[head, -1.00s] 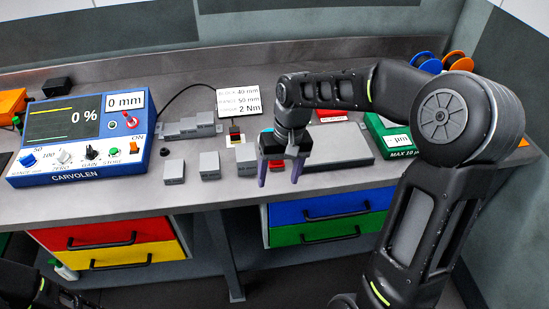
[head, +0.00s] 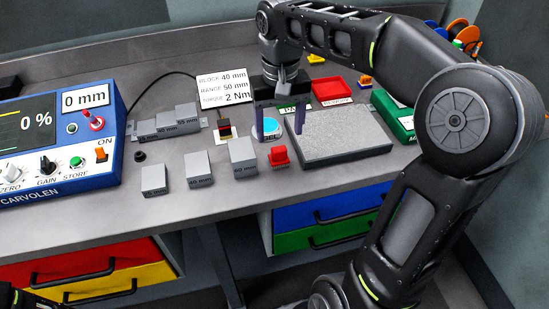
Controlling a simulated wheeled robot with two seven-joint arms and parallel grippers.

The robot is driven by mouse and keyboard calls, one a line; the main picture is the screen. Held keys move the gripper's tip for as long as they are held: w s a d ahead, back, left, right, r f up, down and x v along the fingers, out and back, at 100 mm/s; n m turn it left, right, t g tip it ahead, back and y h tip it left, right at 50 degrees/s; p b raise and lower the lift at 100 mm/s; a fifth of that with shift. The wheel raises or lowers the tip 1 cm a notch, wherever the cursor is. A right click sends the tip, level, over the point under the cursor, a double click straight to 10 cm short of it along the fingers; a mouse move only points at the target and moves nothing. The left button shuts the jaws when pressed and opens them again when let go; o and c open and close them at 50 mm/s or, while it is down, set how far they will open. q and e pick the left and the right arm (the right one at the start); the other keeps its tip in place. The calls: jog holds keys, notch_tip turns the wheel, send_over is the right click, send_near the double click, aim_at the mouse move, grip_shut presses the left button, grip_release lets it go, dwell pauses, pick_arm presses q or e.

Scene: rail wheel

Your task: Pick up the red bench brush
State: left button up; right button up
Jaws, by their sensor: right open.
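A small red block-like piece (head: 279,156), which looks like the red bench brush, stands on the grey bench between a grey block and the flat grey plate. My right gripper (head: 279,128) is open and empty, its two dark purple fingers pointing down. In the picture its fingertips are just above and behind the red piece, with a visible gap and no contact. A round blue-topped item (head: 268,128) shows between the fingers. My left gripper is not in view; only a bit of my left arm shows at the lower left.
Grey blocks (head: 198,168) stand in a row left of the red piece. The grey plate (head: 345,143) lies close on its right. A control box (head: 62,140) stands left. The bench's front strip is clear.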

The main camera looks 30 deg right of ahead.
aim_at(279, 148)
jog(key=shift+s+r, duration=0.1)
jog(key=shift+f, duration=1.3)
jog(key=shift+s+a+f+p, duration=0.15)
jog(key=shift+f+p, duration=0.35)
jog(key=shift+f, duration=2.15)
jog(key=c, duration=1.5)
jog(key=shift+o, duration=0.2)
